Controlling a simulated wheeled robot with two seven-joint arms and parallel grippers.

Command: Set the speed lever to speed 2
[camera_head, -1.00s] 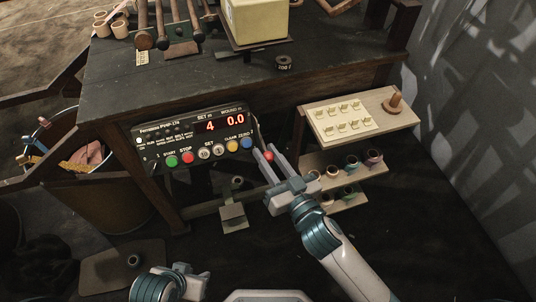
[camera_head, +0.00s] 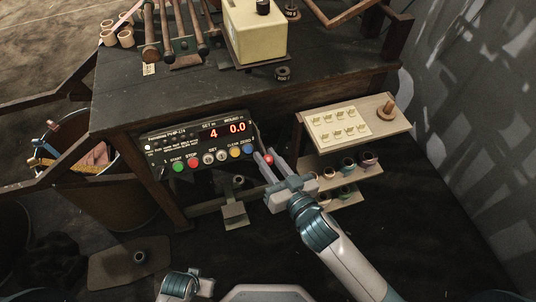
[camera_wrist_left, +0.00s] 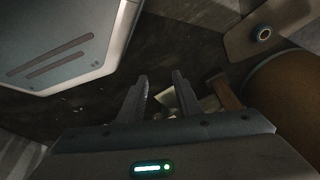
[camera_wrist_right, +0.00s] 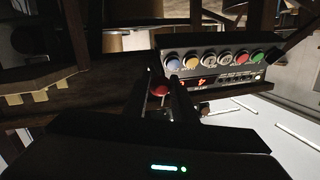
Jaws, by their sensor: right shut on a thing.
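The speed lever's red knob (camera_head: 268,159) is at the right end of the black control box (camera_head: 196,143), just right of the blue button. My right gripper (camera_head: 266,155) is shut on this knob, one finger on either side. In the right wrist view the red knob (camera_wrist_right: 158,88) sits between the fingers, beside the row of coloured buttons. The lever's speed marks are too small to read. My left gripper (camera_wrist_left: 160,82) is open and empty over the dark floor; it shows low in the head view.
A shelf (camera_head: 375,118) with a pale hook board stands right of the box, with spools on its lower tiers. A pedal (camera_head: 234,212) is below the box. Tools and a yellow machine (camera_head: 255,35) are on the bench (camera_head: 190,85). A bin (camera_head: 75,150) stands left.

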